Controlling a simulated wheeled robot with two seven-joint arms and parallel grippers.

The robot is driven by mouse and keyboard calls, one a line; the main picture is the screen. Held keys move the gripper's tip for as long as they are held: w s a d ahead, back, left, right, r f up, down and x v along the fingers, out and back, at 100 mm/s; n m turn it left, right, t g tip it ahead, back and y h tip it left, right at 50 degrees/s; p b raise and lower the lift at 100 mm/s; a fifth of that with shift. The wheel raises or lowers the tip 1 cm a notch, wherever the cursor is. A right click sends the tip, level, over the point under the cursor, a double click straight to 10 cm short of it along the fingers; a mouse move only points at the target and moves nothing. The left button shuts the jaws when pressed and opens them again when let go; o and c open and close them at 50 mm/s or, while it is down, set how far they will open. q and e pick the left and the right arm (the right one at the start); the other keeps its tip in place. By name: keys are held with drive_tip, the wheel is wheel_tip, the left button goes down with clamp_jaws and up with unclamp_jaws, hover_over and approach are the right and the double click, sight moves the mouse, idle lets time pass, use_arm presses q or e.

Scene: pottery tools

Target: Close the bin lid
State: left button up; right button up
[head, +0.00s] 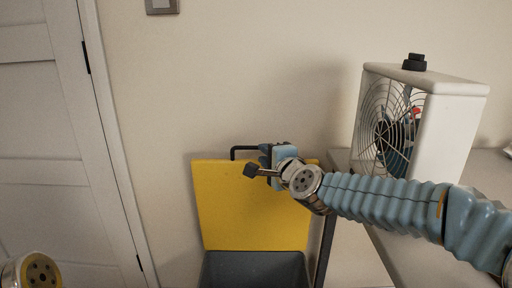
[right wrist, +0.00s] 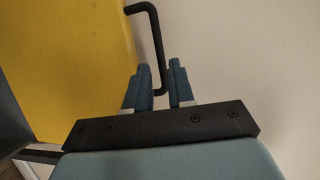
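The yellow bin lid (head: 250,210) stands raised and nearly upright in front of the wall in the head view. It also fills the left of the right wrist view (right wrist: 65,60). A black bar handle (head: 236,152) sits at its top edge, and it shows between my fingers in the right wrist view (right wrist: 155,40). My right gripper (head: 264,160) is at the lid's top edge. Its two blue fingers (right wrist: 160,80) stand apart on either side of the handle bar, with small gaps visible. The grey bin (head: 255,270) is below the lid. My left gripper is out of view.
A white fan (head: 440,115) with a wire guard stands on a table (head: 480,165) at the right, close behind my right arm. A white door (head: 45,130) is at the left. The plain wall is behind the lid. Floor space left of the bin looks clear.

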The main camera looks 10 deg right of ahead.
drive_tip(key=x, duration=0.6)
drive_tip(key=shift+w+p, duration=0.35)
drive_tip(key=shift+c, duration=0.4)
clamp_jaws()
